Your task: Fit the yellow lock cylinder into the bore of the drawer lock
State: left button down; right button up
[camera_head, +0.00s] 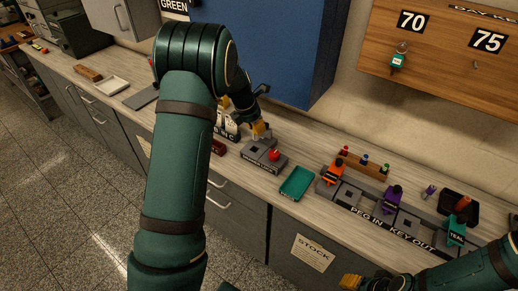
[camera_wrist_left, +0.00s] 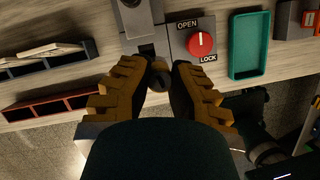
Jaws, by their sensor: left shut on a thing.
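The drawer lock (camera_head: 252,152) is a grey block on the counter with a red knob; the left wrist view shows its plate (camera_wrist_left: 180,45) marked OPEN and LOCK. A dark square opening shows left of the knob there. My left gripper (camera_head: 260,130) is over the block's back edge, its yellow-brown fingers shut on a small round thing. In the left wrist view that thing, apparently the yellow lock cylinder (camera_wrist_left: 160,78), looks dark brownish-yellow and sits close to the block's near edge; contact cannot be told. My right gripper (camera_head: 352,283) is at the bottom edge, partly cut off.
A teal tray (camera_head: 297,183) lies right of the lock. Beyond it stands a grey PEG IN KEY OUT board (camera_head: 352,207) with orange, purple and teal pieces. A black tray (camera_head: 459,203) is at the right. A blue cabinet (camera_head: 268,50) rises behind my left gripper.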

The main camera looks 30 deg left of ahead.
pick_arm(q)
jog(key=shift+n+y, duration=0.3)
jog(key=shift+n, duration=0.5)
jog(key=f+b, duration=0.1)
jog(key=f, duration=0.2)
jog(key=a+f, duration=0.1)
jog(key=f, duration=0.2)
jog(key=w+f+b, duration=0.1)
jog(key=f, duration=0.2)
jog(key=shift+a+f+b, duration=0.1)
jog(key=shift+a+b, duration=0.05)
jog(key=shift+b, duration=0.2)
pick_arm(e)
notch_tip(320, 180, down, 3)
jog(key=shift+a+r, duration=0.1)
jog(key=shift+r, duration=0.1)
pick_arm(q)
jog(key=shift+f, duration=0.2)
jog(key=c, duration=1.1)
grip_release()
jog(key=shift+o, duration=0.2)
jog(key=shift+r, duration=0.15)
